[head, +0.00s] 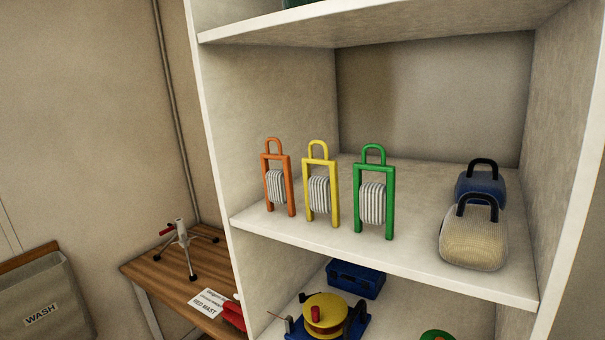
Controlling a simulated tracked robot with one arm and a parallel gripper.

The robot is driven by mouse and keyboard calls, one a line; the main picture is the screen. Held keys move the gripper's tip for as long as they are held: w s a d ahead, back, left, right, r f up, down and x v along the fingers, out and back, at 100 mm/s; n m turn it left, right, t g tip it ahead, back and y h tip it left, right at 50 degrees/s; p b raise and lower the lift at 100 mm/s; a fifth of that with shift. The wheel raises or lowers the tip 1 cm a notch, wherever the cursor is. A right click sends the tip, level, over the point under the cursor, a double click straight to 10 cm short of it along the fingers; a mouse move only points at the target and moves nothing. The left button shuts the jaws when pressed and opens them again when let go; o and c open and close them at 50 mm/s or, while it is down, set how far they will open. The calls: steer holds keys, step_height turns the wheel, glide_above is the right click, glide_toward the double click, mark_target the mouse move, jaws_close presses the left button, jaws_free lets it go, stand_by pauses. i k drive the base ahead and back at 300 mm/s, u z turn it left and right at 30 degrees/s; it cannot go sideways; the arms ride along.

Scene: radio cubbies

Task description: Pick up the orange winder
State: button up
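The orange winder (264,178) stands upright on the middle shelf (420,262) of a white shelf unit, near its left front edge. It is a frame with a loop handle on top and pale cord wound across its middle. A yellow winder (334,190) stands just to its right, and a green winder (389,200) stands right of that. The three are apart from each other. My gripper does not show in the head view.
Two bags with black handles, one cream (474,240) and one blue (487,187), sit at the shelf's right. The lower shelf holds a yellow reel (322,312) and a blue box (355,278). A wooden table (160,274) with a small tripod (184,245) stands left.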

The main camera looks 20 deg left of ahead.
mark_target(278, 184)
steer(key=z, duration=0.05)
steer(key=i, duration=0.95)
steer(key=u, duration=1.9)
